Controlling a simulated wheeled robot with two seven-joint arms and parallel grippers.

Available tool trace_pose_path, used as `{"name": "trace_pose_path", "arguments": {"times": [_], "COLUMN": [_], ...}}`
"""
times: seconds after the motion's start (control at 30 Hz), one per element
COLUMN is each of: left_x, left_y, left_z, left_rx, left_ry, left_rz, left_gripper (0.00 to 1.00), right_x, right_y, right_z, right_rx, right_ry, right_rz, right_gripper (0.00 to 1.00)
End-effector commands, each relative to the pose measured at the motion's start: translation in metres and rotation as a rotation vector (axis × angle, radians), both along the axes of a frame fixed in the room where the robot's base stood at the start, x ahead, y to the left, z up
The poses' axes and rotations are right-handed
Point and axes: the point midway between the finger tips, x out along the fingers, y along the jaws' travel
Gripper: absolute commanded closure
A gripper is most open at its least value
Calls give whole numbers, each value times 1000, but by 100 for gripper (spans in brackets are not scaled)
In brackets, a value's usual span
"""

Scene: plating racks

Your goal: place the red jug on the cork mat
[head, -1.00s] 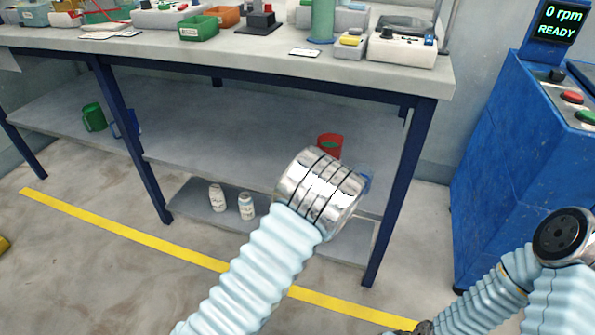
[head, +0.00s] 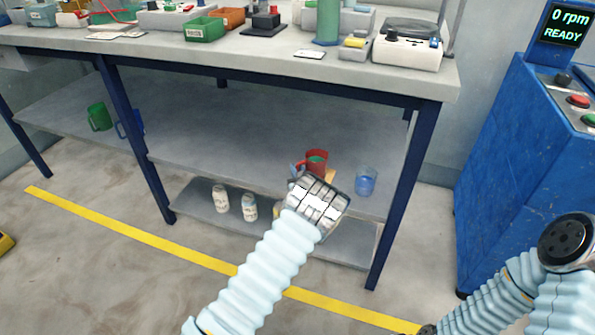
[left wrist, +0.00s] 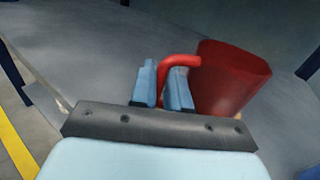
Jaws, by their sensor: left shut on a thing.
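My left gripper (head: 297,171) is at the jug's left side. In the left wrist view, its pale blue fingers (left wrist: 168,85) are shut on the handle of the jug (left wrist: 232,80). A tan patch, likely the cork mat (head: 331,175), shows just below and right of the jug, mostly hidden by my wrist. I cannot tell whether the jug touches it. My right arm is at the lower right, its gripper out of view.
A clear blue cup (head: 366,181) stands on the shelf (head: 215,135) right of the jug. A green mug (head: 99,117) and a blue mug (head: 130,124) stand far left. Two white bottles (head: 235,205) are on the lower shelf. A table leg (head: 403,190) rises at the right.

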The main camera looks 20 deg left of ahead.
Motion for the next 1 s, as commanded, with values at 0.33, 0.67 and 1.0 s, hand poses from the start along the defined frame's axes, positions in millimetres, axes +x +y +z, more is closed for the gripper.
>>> {"name": "trace_pose_path", "arguments": {"times": [0.33,0.67,1.0], "left_x": [0,-1,-62], "left_y": [0,0,-39], "left_z": [-3,3,-1], "left_rx": [0,0,1], "left_ry": [1,1,4], "left_rz": [0,0,-3], "left_gripper": [59,59,59], "right_x": [0,0,0], "right_y": [-1,0,-1], "right_z": [-3,3,-4], "right_rx": [-1,0,-1], "right_ry": [-1,0,0], "right_rz": [-2,0,-1], "right_gripper": [54,54,54]}}
